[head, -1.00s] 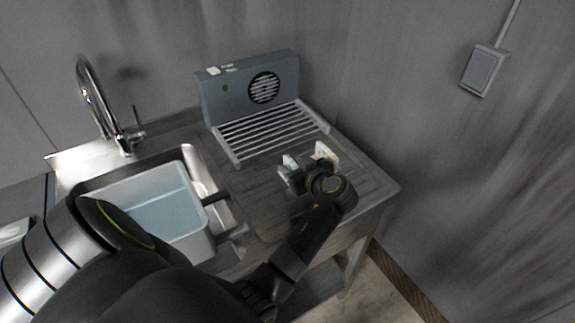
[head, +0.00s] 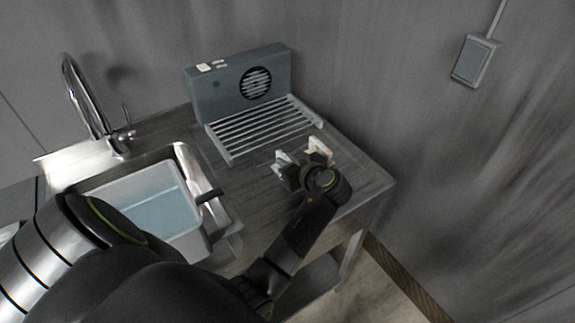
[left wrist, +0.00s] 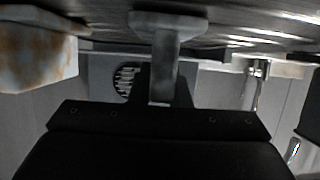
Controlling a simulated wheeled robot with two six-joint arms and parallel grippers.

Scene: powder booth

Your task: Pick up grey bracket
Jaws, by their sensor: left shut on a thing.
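The grey bracket (left wrist: 166,62) is T-shaped in the left wrist view, with its wide flange close to the worktop along the picture's top. In the head view it shows as a small pale piece (head: 284,158) at the left of my gripper. My left gripper (head: 299,168) points down at the worktop and is shut on the grey bracket. Its fingers partly hide the bracket. I cannot tell whether the flange touches the worktop. My right gripper is not in view.
A white, rust-stained piece (head: 319,148) stands close right of the gripper, also in the left wrist view (left wrist: 36,56). A slatted rack (head: 262,131) and grey fan unit (head: 240,83) stand behind. A sink with a water-filled basin (head: 152,210) and tap (head: 84,97) is left.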

